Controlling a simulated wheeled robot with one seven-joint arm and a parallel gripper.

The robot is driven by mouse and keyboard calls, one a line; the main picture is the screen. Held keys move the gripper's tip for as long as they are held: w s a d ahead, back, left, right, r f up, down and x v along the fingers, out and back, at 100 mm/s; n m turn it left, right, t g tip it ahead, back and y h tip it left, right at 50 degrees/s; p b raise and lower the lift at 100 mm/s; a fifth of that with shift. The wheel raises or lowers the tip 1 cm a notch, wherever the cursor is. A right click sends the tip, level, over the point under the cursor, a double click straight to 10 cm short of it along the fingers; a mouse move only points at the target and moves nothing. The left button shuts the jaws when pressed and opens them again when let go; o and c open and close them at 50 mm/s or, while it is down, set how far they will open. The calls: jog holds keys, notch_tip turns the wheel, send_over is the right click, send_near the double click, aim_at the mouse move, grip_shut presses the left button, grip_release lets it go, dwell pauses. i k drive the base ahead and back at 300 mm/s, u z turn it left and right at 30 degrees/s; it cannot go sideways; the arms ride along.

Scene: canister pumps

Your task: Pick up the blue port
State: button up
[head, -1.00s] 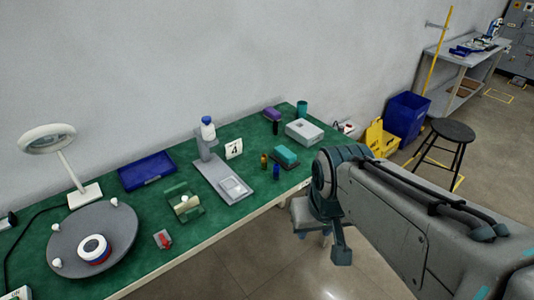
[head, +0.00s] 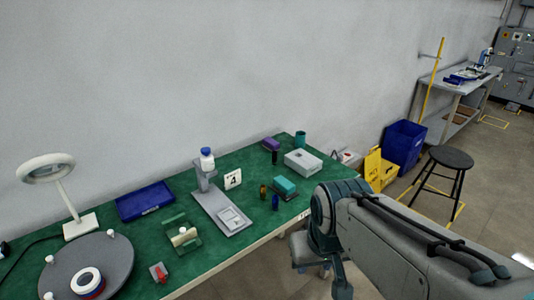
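A small blue upright cylinder, which looks like the blue port (head: 275,203), stands on the green table top near its front edge. A brownish-yellow cylinder (head: 263,192) stands just left of it, and a teal block on a dark base (head: 285,186) lies just behind it. My arm reaches in from the lower right, its grey and teal links to the right of the blue port. My gripper cannot be made out; only arm links show.
The green table (head: 150,232) also holds a grey stand (head: 222,208), a number 4 card (head: 233,179), a blue tray (head: 145,201), a grey box (head: 303,162), a round turntable (head: 92,262) and a magnifier lamp (head: 62,190). A black stool (head: 451,158) and blue bin (head: 403,142) stand right.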

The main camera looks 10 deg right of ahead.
aim_at(275, 204)
jog(key=u, duration=0.5)
jog(key=k, duration=0.6)
jog(key=u, duration=0.5)
jog(key=i, duration=0.8)
jog(key=z, duration=1.2)
jog(key=i, duration=0.5)
jog(key=z, duration=0.55)
